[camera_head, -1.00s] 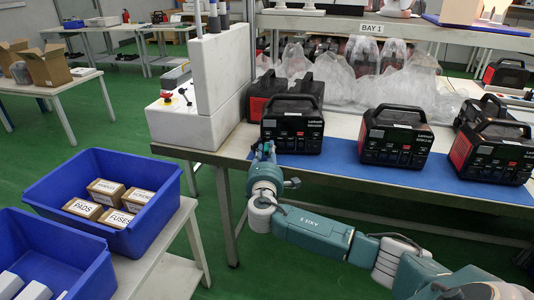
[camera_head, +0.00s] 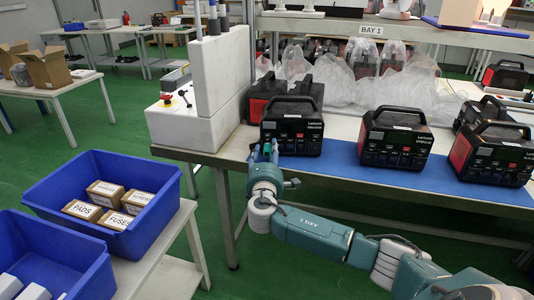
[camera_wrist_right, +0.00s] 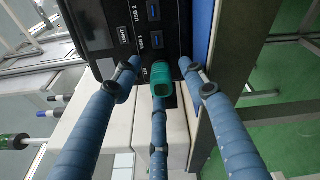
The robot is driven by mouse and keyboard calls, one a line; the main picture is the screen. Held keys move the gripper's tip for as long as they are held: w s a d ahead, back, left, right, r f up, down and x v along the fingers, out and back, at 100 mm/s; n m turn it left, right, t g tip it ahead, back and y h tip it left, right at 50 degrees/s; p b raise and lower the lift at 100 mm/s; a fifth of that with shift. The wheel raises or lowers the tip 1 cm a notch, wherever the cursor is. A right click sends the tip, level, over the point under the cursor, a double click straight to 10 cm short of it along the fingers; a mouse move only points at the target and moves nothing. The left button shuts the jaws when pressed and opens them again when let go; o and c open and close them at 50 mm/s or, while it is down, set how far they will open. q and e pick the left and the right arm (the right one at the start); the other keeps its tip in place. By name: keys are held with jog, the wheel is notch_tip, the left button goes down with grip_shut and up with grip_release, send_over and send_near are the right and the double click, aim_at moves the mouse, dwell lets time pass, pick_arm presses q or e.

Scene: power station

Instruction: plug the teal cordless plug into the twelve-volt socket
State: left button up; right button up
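The teal plug (camera_wrist_right: 162,80) shows in the right wrist view against the dark front panel of a power station (camera_wrist_right: 104,28). Its far end meets the panel, so the socket behind it is hidden. My right gripper (camera_wrist_right: 160,68) is open around the plug, with its two side fingers apart from it and the third finger below. In the head view my right gripper (camera_head: 265,152) is at the front left of the leftmost front power station (camera_head: 292,126). I cannot make out the plug clearly there. My left gripper is not in view.
More power stations (camera_head: 397,137) stand on the blue mat (camera_head: 340,168) to the right. Clear plastic bags (camera_head: 340,75) lie behind. A white machine with a red button (camera_head: 185,122) stands to the left. Blue bins (camera_head: 100,200) with boxes are at lower left.

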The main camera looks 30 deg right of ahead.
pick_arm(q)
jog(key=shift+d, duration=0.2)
pick_arm(e)
jog(key=v, duration=1.2)
